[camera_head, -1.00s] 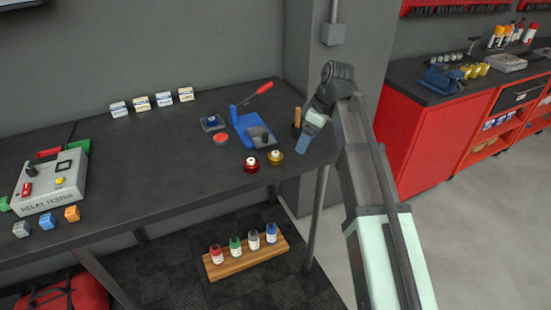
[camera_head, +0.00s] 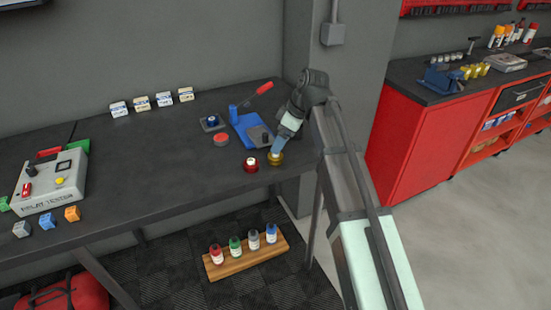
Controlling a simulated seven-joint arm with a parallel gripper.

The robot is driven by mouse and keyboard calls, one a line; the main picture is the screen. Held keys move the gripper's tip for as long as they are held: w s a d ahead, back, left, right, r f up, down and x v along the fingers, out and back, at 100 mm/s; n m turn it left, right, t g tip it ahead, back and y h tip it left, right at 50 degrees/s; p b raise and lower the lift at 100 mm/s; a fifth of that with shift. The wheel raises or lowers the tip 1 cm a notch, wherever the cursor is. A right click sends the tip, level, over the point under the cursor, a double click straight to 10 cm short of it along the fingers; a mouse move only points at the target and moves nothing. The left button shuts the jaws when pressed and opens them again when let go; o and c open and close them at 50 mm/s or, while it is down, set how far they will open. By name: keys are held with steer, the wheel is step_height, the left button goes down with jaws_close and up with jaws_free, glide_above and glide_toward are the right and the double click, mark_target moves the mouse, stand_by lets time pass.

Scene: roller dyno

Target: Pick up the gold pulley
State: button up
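The gold pulley (camera_head: 275,159) sits on the dark workbench (camera_head: 150,185) near its right end. A red pulley (camera_head: 251,165) stands close to its left. My gripper (camera_head: 277,149) points down at the gold pulley, its blue tip right above or against the pulley's top. It covers part of the pulley. The fingers are too small to tell whether they are open or shut, or whether they touch the pulley.
Behind the pulleys are a blue tool with a red-handled lever (camera_head: 243,120), a red button (camera_head: 221,139) and a small blue-topped block (camera_head: 212,122). The relay tester (camera_head: 50,185) stands far left.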

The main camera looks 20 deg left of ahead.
mark_target(276, 158)
steer(key=shift+s+d+x, duration=0.15)
steer(key=shift+d+x, duration=0.05)
steer(key=shift+x, duration=0.85)
steer(key=shift+s+d+x, duration=0.15)
steer(key=shift+x, duration=1.7)
steer(key=shift+c, duration=0.2)
steer(key=c, duration=1.1)
steer(key=shift+r, duration=0.15)
steer(key=shift+c, duration=0.2)
